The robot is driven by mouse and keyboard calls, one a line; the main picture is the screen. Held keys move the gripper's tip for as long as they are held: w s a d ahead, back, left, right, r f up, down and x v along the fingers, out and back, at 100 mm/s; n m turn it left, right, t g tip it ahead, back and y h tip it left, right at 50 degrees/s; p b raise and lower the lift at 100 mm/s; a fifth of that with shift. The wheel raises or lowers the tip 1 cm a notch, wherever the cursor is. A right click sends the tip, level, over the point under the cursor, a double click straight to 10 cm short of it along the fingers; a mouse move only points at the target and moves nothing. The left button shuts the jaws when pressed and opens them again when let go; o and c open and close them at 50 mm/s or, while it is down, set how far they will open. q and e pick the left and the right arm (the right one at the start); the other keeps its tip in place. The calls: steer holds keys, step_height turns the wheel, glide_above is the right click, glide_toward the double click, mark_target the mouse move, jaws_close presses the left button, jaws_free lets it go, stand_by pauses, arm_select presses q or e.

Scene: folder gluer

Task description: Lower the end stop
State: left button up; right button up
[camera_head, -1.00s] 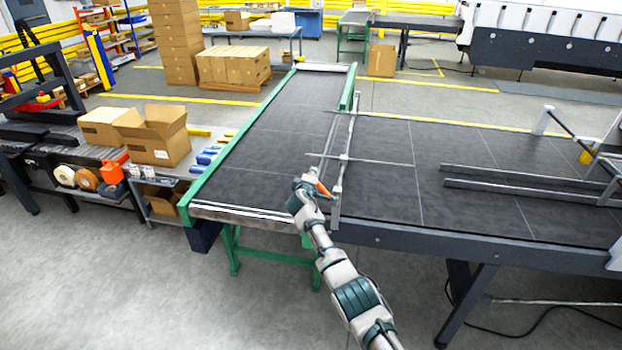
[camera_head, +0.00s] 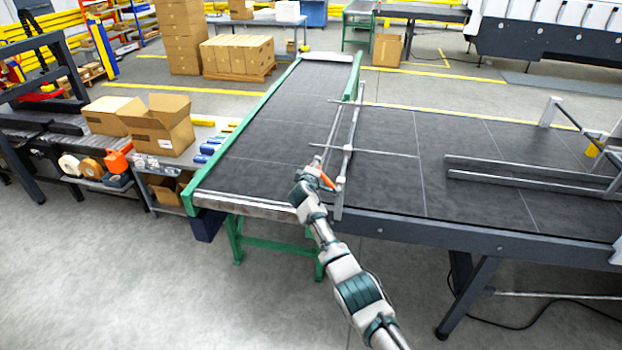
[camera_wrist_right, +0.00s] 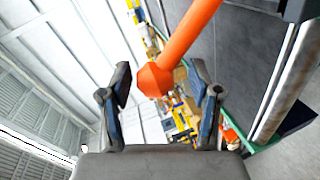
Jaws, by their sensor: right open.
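The end stop (camera_head: 346,150) is a grey metal frame of rails standing where the green-edged conveyor meets the dark table. An orange handle (camera_head: 327,181) sticks out at its near end. My right gripper (camera_head: 312,172) is at this near end, next to the handle. In the right wrist view my right gripper (camera_wrist_right: 162,90) has its two fingers apart. The handle's rounded orange end (camera_wrist_right: 155,80) appears between the fingertips, with its shaft running up to the right. I cannot tell whether the fingers touch it. My left gripper is not in view.
The conveyor (camera_head: 275,120) and the dark table (camera_head: 480,215) are bare near the stop. A thin cross rod (camera_head: 385,153) and long rails (camera_head: 530,173) lie over the table. An open cardboard box (camera_head: 160,126) stands on a bench at left.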

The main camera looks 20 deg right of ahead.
steer(key=v, duration=1.1)
steer(key=shift+f, duration=0.2)
steer(key=s+a+f+g+y, duration=0.1)
steer(key=s+f+y, duration=0.1)
steer(key=f, duration=1.2)
steer(key=s+a+f+g+y, duration=0.1)
steer(key=s+f+g, duration=0.1)
steer(key=f, duration=1.2)
steer(key=s+f+g+y, duration=0.1)
steer(key=s+f, duration=0.6)
steer(key=f, duration=0.5)
steer(key=s+f+g+y, duration=0.1)
steer(key=s+f+g, duration=0.1)
steer(key=s+f, duration=0.75)
steer(key=s+f+m+g+y, duration=0.1)
steer(key=s+f+m+g, duration=0.2)
steer(key=s+f, duration=1.6)
steer(key=s+f+m+g, duration=0.1)
steer(key=s+f+m, duration=0.1)
steer(key=s, duration=1.4)
steer(key=s+f+m+g+y, duration=0.1)
steer(key=s+f, duration=0.4)
steer(key=s, duration=1.1)
steer(key=shift+s+d+m+g, duration=0.4)
steer(key=shift+d+g, duration=0.1)
steer(key=shift+g, duration=0.1)
